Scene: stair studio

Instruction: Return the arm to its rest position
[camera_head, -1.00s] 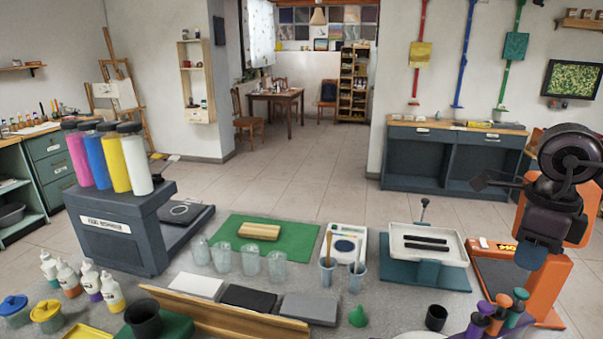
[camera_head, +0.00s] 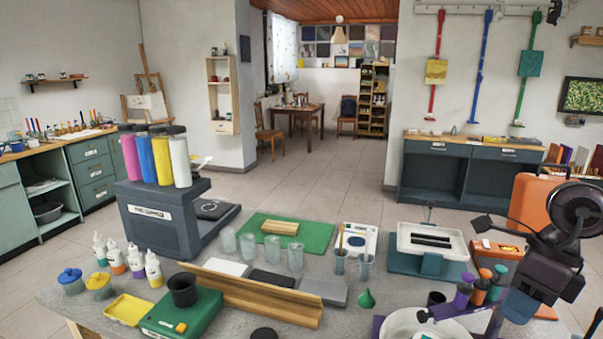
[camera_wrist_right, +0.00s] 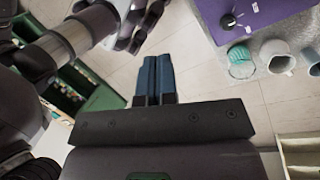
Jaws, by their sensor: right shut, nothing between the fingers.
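My right arm (camera_head: 548,262) shows at the right edge of the head view, dark and folded, above the right end of the worktable. In the right wrist view its gripper (camera_wrist_right: 153,72) has two blue fingers pressed together, with nothing between them. Beyond the fingertips is pale tiled floor. The fingers touch nothing there. I make out no left gripper in the head view.
The grey worktable (camera_head: 325,318) is crowded. The wrist view shows a purple device (camera_wrist_right: 240,20) and cups (camera_wrist_right: 278,57). Open floor (camera_head: 320,185) lies behind.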

